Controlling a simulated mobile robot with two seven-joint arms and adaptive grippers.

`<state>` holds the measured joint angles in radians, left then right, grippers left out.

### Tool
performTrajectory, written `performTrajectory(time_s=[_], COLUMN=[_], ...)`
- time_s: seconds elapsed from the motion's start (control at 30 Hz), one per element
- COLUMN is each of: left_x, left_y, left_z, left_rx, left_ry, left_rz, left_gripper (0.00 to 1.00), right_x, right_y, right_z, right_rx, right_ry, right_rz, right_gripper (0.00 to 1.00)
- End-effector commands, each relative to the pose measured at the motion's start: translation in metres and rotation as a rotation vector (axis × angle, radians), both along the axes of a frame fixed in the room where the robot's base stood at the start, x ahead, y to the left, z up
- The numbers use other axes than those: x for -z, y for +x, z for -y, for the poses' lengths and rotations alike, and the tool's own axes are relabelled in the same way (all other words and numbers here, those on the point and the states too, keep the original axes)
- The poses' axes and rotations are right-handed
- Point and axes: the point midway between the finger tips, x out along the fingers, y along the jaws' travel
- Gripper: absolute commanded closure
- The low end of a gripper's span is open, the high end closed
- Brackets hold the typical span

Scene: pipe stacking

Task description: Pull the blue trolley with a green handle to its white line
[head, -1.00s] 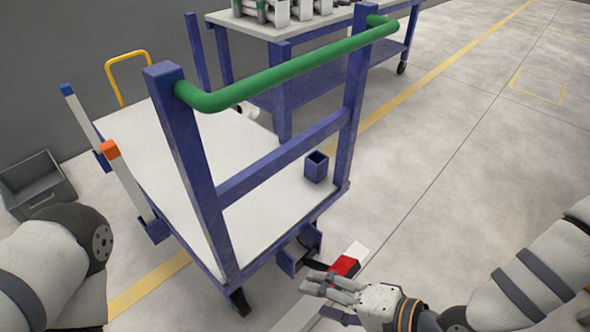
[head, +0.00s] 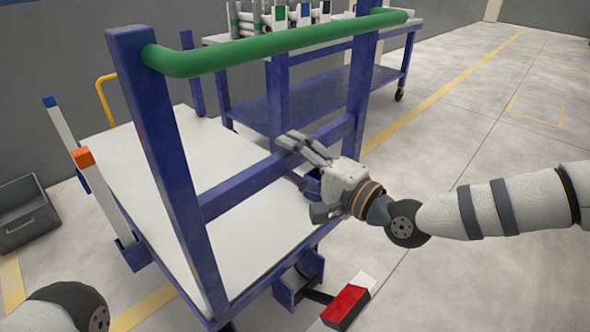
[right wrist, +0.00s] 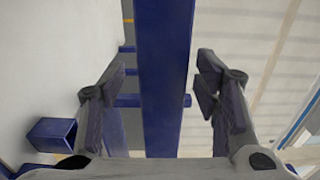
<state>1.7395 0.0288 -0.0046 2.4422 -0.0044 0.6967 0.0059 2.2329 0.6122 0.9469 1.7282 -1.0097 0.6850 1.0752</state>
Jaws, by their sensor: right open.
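The blue trolley (head: 185,215) has a white deck and a green handle (head: 275,45) across the top of its two blue posts. My right gripper (head: 310,152) is open at the trolley's blue frame, below the green handle and near the right post. In the right wrist view, a blue bar (right wrist: 163,70) runs between the open fingers (right wrist: 165,95), with gaps on both sides. My left gripper is out of view; only part of that arm shows.
A blue table (head: 310,105) on wheels with upright pipes on top stands behind the trolley. A grey bin (head: 25,220) sits at far left. The floor to the right is clear.

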Motion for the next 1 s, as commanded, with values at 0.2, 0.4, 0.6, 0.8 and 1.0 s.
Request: performTrajectory(time_s=[0.2, 0.4, 0.6, 0.8, 1.0], left_x=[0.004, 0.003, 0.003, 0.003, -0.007], left_y=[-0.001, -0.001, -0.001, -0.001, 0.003], left_z=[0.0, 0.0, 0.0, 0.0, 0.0], left_rx=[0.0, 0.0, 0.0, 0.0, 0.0], left_ry=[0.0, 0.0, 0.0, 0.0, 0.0], left_rz=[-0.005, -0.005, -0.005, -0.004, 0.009], left_gripper=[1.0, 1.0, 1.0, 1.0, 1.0], right_x=[-0.001, -0.001, -0.001, -0.001, -0.022], right_y=[0.007, 0.007, 0.007, 0.006, 0.007], right_z=[-0.007, -0.007, -0.007, -0.007, -0.007], right_rx=[0.001, 0.0, 0.0, 0.0, 0.0], right_ry=[0.001, 0.001, 0.0, -0.001, 0.001], right_rz=[0.0, 0.001, 0.0, -0.001, 0.016], right_gripper=[0.43, 0.57, 1.0, 1.0, 1.0])
